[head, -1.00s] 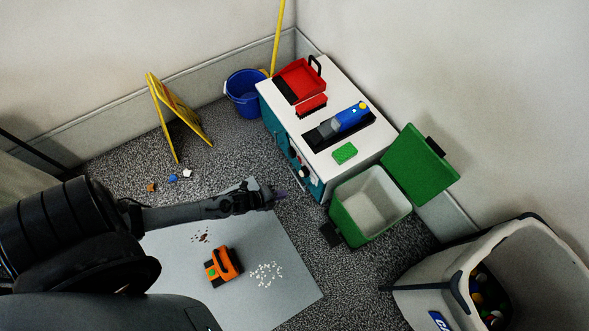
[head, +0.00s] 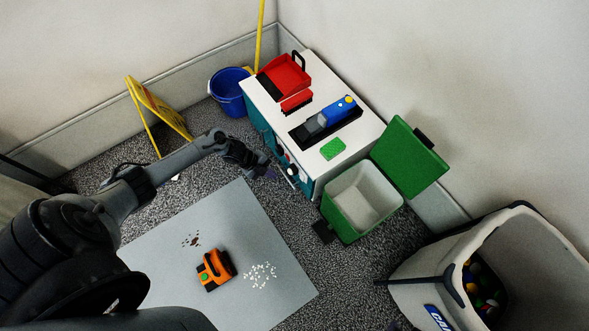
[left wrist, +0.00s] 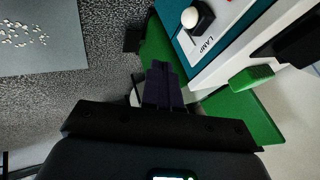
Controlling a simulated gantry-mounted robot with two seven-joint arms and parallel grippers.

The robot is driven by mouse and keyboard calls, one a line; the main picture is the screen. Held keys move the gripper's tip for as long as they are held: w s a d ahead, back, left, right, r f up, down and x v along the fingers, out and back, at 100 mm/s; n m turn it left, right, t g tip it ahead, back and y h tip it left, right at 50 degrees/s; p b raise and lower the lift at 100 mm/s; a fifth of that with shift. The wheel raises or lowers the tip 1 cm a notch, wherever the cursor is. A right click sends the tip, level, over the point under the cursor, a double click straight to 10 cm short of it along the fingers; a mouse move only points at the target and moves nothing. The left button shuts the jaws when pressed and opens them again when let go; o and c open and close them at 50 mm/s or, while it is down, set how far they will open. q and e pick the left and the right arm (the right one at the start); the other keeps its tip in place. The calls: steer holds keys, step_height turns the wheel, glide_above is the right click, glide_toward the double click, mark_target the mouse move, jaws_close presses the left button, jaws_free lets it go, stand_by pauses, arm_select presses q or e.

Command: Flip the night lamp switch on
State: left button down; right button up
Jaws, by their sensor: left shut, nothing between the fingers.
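The white-topped cabinet (head: 318,75) has a teal front with controls on it. In the left wrist view the word LAMP stands on a white strip (left wrist: 212,38) beside a black fitting with a white round knob (left wrist: 190,17); I take this for the lamp switch. In the head view a small dark and white fitting (head: 292,171) shows low on the cabinet front. My left gripper (head: 268,174) is shut and empty, just left of that front and apart from it in the head view. Its dark purple fingertips (left wrist: 162,78) point toward the cabinet side. My right gripper is out of view.
A green bin (head: 345,205) with its lid open stands close to the cabinet's front right. A grey mat (head: 190,275) bears an orange device (head: 217,268) and scattered bits. A blue bucket (head: 229,95) and yellow sign (head: 155,105) stand behind. A large light bin (head: 440,285) is at lower right.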

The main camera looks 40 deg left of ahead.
mark_target(302, 178)
arm_select(q)
steer(key=shift+w+d, duration=0.1)
steer(key=shift+w, duration=0.05)
steer(key=w+d+f+b, duration=0.5)
steer(key=w+f+b, duration=0.2)
steer(key=f+b, duration=0.1)
steer(key=shift+w+d+f+b, duration=0.2)
steer(key=shift+f+b, duration=0.1)
steer(key=shift+b, duration=0.45)
steer(key=shift+s, duration=0.15)
